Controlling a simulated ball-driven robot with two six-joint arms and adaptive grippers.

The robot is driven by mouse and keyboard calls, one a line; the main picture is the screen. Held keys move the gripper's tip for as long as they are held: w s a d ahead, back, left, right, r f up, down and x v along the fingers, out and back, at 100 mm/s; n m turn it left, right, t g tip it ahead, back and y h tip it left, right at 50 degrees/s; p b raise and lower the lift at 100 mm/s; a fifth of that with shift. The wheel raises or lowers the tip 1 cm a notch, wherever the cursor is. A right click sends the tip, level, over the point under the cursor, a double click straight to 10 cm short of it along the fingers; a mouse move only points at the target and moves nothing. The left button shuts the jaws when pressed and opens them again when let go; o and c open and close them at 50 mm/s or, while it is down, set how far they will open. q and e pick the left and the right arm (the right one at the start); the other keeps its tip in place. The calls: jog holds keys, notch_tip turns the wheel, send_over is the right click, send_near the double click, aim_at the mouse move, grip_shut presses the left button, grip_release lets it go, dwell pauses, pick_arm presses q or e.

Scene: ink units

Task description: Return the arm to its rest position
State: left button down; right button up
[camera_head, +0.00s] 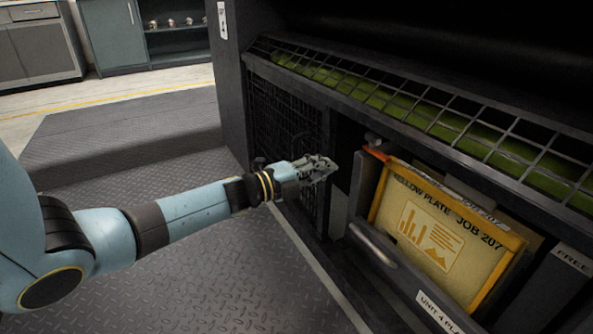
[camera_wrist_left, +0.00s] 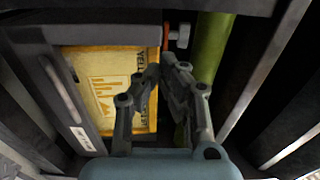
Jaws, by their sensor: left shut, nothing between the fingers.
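My left gripper (camera_head: 318,168) is shut and empty, at the end of my blue left arm reaching in from the left in the head view. It hangs in front of the dark machine, left of the yellow plate (camera_head: 436,240) marked "JOB 207". In the left wrist view its fingers (camera_wrist_left: 162,72) come together in front of the yellow plate's right edge (camera_wrist_left: 110,90). My right gripper is not in view.
The plate stands in an open holder with a grey handle (camera_head: 372,244). A wire mesh guard (camera_head: 420,100) runs above it over a green roller. A small knob (camera_head: 374,140) sits by the plate's upper left corner. The patterned floor (camera_head: 200,270) to the left is clear.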

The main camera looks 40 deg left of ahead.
pick_arm(q)
jog(key=shift+p+v, duration=0.6)
jog(key=shift+v, duration=2.15)
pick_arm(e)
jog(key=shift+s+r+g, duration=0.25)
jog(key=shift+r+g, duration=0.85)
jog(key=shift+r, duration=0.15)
